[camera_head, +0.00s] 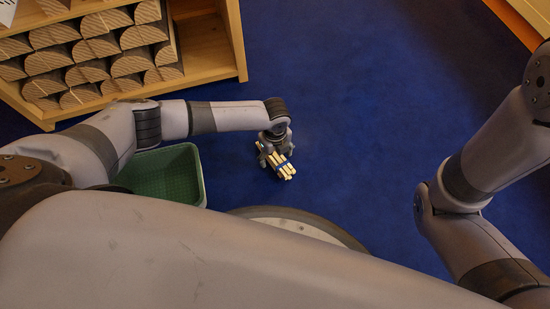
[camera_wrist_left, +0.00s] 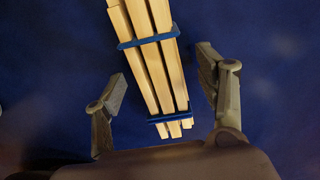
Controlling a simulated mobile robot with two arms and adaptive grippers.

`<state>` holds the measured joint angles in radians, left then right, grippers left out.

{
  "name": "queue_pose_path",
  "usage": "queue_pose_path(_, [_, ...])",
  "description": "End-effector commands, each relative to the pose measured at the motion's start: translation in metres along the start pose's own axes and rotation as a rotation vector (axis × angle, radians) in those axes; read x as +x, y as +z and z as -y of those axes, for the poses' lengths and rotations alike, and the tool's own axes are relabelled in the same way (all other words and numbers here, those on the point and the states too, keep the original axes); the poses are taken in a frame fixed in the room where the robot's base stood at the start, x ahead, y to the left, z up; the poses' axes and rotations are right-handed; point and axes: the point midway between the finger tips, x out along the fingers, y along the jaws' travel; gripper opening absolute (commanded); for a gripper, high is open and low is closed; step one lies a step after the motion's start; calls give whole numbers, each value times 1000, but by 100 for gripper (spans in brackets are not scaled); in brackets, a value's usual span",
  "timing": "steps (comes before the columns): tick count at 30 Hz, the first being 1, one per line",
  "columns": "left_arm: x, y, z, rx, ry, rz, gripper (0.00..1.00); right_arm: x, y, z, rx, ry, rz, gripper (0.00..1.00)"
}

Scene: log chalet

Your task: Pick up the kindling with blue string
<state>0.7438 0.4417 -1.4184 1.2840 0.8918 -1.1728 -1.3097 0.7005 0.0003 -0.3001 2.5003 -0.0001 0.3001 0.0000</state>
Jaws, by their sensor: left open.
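The kindling (camera_head: 285,170) is a small bundle of pale sticks tied with blue string, lying on the blue floor. In the left wrist view the bundle (camera_wrist_left: 150,65) shows two blue bands, and its lower end lies between my spread fingers. My left gripper (camera_head: 275,155) is over the bundle in the head view and hides part of it. In the left wrist view the left gripper (camera_wrist_left: 165,95) is open, with a gap between each finger and the sticks. My right arm shows at the right of the head view, but its gripper is out of view.
A green bin (camera_head: 168,175) stands on the floor left of the kindling, partly hidden by my arm. A wooden rack (camera_head: 212,45) with several split logs stands at the upper left. The blue floor (camera_head: 360,90) is clear above and to the right of the kindling.

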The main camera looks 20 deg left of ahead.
Motion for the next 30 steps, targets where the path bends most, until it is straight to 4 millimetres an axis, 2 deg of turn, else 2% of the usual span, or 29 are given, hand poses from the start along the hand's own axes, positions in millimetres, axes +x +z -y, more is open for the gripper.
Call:
queue_pose_path(6, [-1,0,0,0,0,0,65,1,0,0,0,0,0,46])
queue_pose_path(30, [0,0,0,1,0,0,12,1,0,0,0,0,-1,46])
